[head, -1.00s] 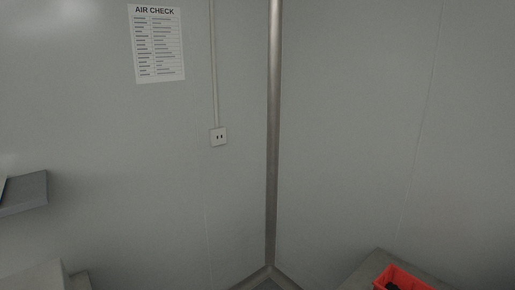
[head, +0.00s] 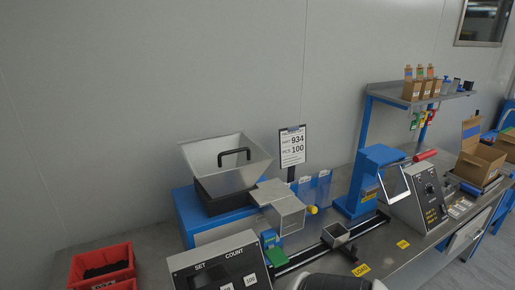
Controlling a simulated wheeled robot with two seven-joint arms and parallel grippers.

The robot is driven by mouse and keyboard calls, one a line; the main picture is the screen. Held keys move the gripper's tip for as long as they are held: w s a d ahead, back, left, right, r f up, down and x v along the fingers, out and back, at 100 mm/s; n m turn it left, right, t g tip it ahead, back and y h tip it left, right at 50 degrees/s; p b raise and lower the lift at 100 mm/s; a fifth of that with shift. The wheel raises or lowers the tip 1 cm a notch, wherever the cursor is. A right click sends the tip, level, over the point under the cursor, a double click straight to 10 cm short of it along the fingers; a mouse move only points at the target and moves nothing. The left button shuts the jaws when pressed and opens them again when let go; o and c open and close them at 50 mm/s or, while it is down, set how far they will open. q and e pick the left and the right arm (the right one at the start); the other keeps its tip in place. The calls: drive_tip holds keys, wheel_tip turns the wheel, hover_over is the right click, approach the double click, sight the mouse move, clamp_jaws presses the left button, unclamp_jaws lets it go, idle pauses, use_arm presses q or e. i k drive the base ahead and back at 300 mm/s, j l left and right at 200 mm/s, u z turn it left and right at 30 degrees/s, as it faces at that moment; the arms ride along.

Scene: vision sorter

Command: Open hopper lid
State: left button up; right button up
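The hopper (head: 240,183) is a flared steel bin on a dark mount above a blue machine body, left of centre in the head view. Its grey lid (head: 208,156) seems to lie shut across the top. A black bar handle (head: 234,152) stands up from the lid. Neither of my grippers is in view, and nothing touches the lid or handle.
A red bin (head: 105,264) with dark parts stands at left. A SET/COUNT panel (head: 215,262) stands in front of the hopper. A sign (head: 292,146) stands right behind it. A blue press (head: 372,165) and a shelf (head: 425,95) are further right.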

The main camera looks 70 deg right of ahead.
sight(231, 151)
drive_tip(key=z, duration=1.85)
drive_tip(key=j+u, duration=0.25)
drive_tip(key=i+l, duration=0.05)
drive_tip(key=l, duration=0.05)
